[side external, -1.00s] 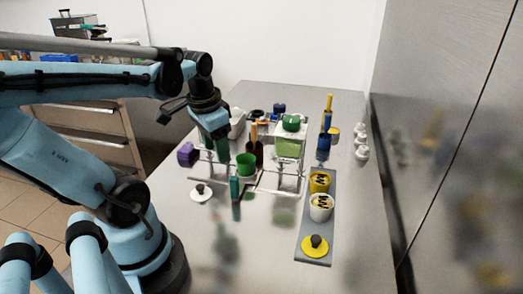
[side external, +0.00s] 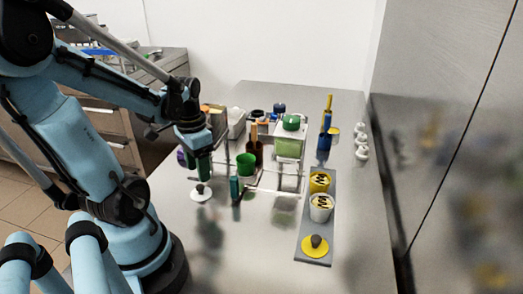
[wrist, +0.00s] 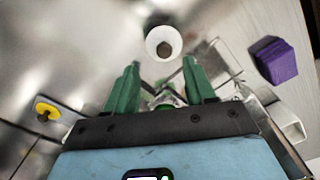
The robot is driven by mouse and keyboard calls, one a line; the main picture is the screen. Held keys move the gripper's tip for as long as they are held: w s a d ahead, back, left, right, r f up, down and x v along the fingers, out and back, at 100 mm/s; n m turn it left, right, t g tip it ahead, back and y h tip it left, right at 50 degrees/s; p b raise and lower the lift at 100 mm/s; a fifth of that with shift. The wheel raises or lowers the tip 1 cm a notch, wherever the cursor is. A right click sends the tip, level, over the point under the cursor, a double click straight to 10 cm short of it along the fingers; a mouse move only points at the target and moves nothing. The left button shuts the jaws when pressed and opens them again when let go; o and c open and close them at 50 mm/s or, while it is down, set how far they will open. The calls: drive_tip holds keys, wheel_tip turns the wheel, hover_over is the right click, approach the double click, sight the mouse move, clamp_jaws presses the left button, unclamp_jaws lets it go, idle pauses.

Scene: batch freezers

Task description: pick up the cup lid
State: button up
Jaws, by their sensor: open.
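A white round lid (side external: 201,195) with a dark knob lies flat on the steel table, left of the wire rack. It also shows at the top middle of the wrist view (wrist: 158,36). A yellow lid (side external: 314,252) with a dark knob lies on the front end of a grey tray; the wrist view has it at the left (wrist: 40,108). My gripper (side external: 201,180) points down just above the white lid's knob. In the wrist view its green fingers (wrist: 160,66) are apart, with the white lid beyond their tips. Nothing is held; the side view hides the exact gap.
A teal upright item (side external: 235,190) and a wire rack (side external: 275,190) with a green cup (side external: 245,164) stand close to the right of my gripper. A purple block (wrist: 277,61) lies near. White and yellow cups (side external: 320,207) stand on the tray. The front table is clear.

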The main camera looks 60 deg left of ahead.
sight(200, 186)
drive_tip(key=shift+s+a+f, duration=0.1)
drive_tip(key=shift+a+f, duration=0.05)
drive_tip(key=shift+f, duration=0.8)
drive_tip(key=shift+a+f, duration=0.15)
drive_tip(key=shift+f, duration=1.7)
clamp_jaws()
